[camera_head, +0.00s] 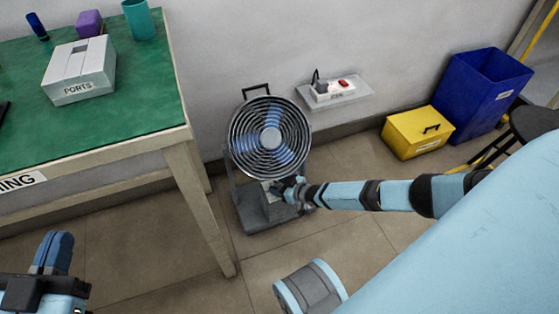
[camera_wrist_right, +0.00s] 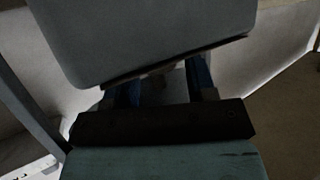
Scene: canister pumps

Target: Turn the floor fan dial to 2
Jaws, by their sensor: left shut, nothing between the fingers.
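The floor fan (camera_head: 270,137) stands on the floor beside the green table, with a round wire grille and a dark grey base (camera_head: 250,217). My right gripper (camera_head: 277,188) is at the front of the fan, just below the grille and above the base. The dial cannot be made out; the gripper covers that area. In the right wrist view my right gripper's blue fingers (camera_wrist_right: 165,85) stand apart, their tips hidden behind a large grey part. Whether they hold anything cannot be told. My left gripper (camera_head: 52,252) is shut and empty at the lower left, away from the fan.
The green table (camera_head: 120,110) stands left of the fan, its leg close by, with a grey box (camera_head: 78,72) on top. A wall shelf (camera_head: 350,92) holds a power strip. A yellow box (camera_head: 405,140) and blue bin (camera_head: 465,95) stand right. Floor in front is mostly clear.

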